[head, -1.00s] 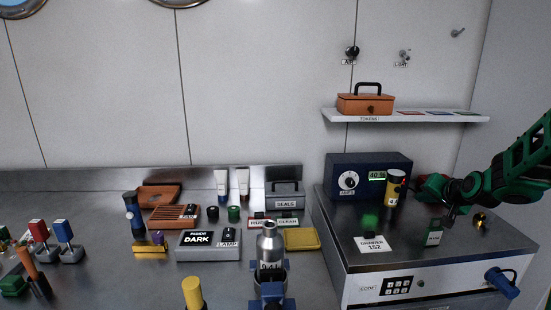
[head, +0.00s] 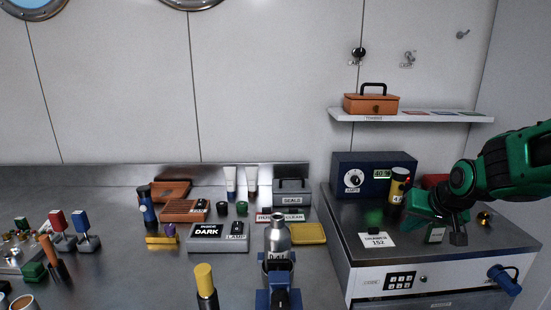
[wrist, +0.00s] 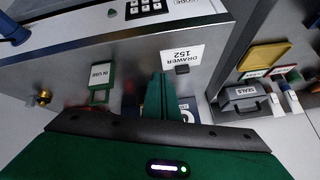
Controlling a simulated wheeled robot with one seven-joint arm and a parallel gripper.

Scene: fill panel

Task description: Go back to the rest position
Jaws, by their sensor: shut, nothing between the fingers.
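My green arm reaches in from the right of the head view. My gripper (head: 457,238) hangs over the right-hand metal cabinet top and is shut and empty. In the wrist view its green fingers (wrist: 157,95) are together, above the cabinet top beside the white "DRAWER 152" card (wrist: 181,58). A small green-framed "IN USE" tag (wrist: 101,82) stands apart from the fingers in the wrist view; in the head view the tag (head: 435,236) is partly hidden by my gripper.
A shelf (head: 440,117) with an orange toolbox (head: 371,103) hangs above.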

